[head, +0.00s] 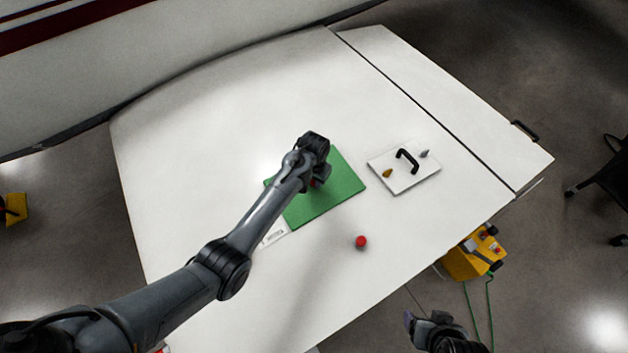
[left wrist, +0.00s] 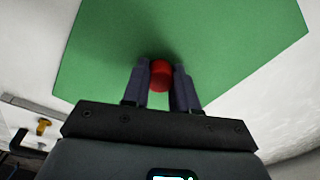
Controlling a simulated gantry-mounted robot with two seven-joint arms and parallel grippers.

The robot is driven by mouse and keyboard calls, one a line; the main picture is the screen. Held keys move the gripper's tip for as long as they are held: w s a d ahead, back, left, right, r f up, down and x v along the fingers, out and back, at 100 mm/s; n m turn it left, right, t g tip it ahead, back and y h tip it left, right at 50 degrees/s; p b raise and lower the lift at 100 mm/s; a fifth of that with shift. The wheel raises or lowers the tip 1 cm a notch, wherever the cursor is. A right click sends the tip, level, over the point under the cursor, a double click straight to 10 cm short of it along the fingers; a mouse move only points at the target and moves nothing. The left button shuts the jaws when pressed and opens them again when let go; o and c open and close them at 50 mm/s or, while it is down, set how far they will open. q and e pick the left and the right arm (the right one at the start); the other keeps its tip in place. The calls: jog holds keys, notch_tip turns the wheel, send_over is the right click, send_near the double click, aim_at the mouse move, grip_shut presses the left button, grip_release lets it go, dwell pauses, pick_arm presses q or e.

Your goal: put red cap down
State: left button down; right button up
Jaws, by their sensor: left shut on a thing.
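My left gripper (head: 318,178) is over the green mat (head: 338,193) on the white table. It is shut on a red cap (left wrist: 160,75), which shows between the two fingers in the left wrist view. In the head view the arm hides most of this cap. A dark shadow lies on the mat by the cap; I cannot tell whether the cap touches the mat. Another red cap (head: 361,242) lies on the bare table in front of the mat. My right gripper (head: 422,322) is at the bottom of the head view, off the table edge; its jaw opening is unclear.
A white plate (head: 405,181) with a black handle (head: 407,160), an orange-brown piece (head: 387,173) and a grey piece (head: 424,153) lies right of the mat. The table (head: 210,130) is clear at the back left.

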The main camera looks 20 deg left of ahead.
pick_arm(q)
jog(key=shift+f, duration=0.1)
jog(key=c, duration=0.9)
grip_release()
jog(key=shift+r, duration=0.2)
notch_tip(320, 180, up, 11)
jog(key=p, duration=1.1)
jog(key=s+a, duration=0.1)
jog(key=s, duration=0.4)
jog(key=s+a+r+t, duration=0.1)
jog(key=s+a, duration=0.1)
jog(key=s, duration=0.3)
jog(key=s+a+r+t, duration=0.1)
jog(key=s, duration=0.5)
jog(key=shift+a+r+p, duration=0.15)
jog(key=shift+r+p, duration=0.1)
jog(key=shift+p, duration=0.05)
jog(key=shift+o, duration=0.6)
jog(key=s+a+r+t, duration=0.1)
jog(key=s+r, duration=0.9)
jog(key=s, duration=0.2)
jog(key=shift+s, duration=0.4)
jog(key=shift+s+r+t, duration=0.15)
jog(key=shift+r+t, duration=0.05)
jog(key=shift+t, duration=0.1)
